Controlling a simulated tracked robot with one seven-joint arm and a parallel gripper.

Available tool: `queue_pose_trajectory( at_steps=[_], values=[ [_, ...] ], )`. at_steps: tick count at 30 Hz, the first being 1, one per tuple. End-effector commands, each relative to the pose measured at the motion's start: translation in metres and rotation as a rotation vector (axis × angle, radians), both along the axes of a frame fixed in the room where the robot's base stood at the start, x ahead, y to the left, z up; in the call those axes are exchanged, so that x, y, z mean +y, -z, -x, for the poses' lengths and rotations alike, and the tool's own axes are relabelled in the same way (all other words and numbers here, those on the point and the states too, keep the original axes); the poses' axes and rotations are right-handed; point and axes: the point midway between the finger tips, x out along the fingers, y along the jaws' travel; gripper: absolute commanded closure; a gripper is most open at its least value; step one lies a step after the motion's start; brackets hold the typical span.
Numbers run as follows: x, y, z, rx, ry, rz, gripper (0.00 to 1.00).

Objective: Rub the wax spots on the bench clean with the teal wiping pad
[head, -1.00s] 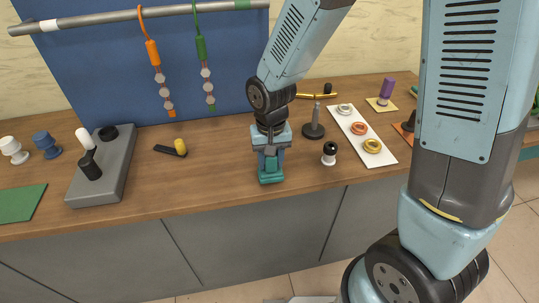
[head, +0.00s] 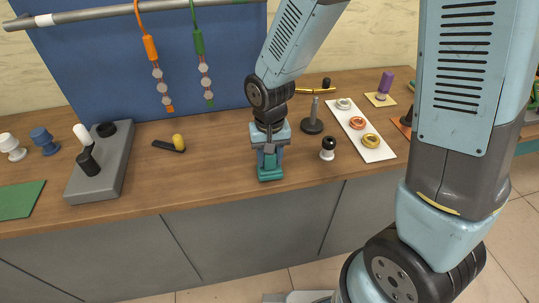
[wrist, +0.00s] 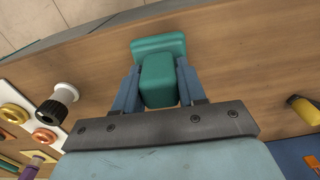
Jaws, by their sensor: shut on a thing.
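The teal wiping pad (head: 270,174) is a block with a flat wider base and a narrower grip on top. It is down at the front part of the wooden bench (head: 215,180), near the front edge. My gripper (head: 270,157) is above it and shut on its grip. In the wrist view the pad's base (wrist: 158,46) juts past the fingers, and my gripper (wrist: 159,84) has a finger on each side of the grip. I cannot tell whether the base touches the wood. I make out no wax spots; any under the pad are hidden.
A black-knobbed white piece (head: 328,149) and a dark post on a round base (head: 312,122) stand close right of the pad. A white board with rings (head: 374,154) lies farther right. A yellow-tipped black tool (head: 171,146) and a grey block (head: 118,170) are left.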

Motion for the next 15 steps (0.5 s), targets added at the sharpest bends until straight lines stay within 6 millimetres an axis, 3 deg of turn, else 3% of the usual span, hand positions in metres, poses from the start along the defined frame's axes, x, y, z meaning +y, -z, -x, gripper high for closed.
queue_pose_trajectory(
  at_steps=[15],
  values=[
    [0.0001,0.0080,-0.0001,0.000,0.000,0.000,0.98]
  ],
)
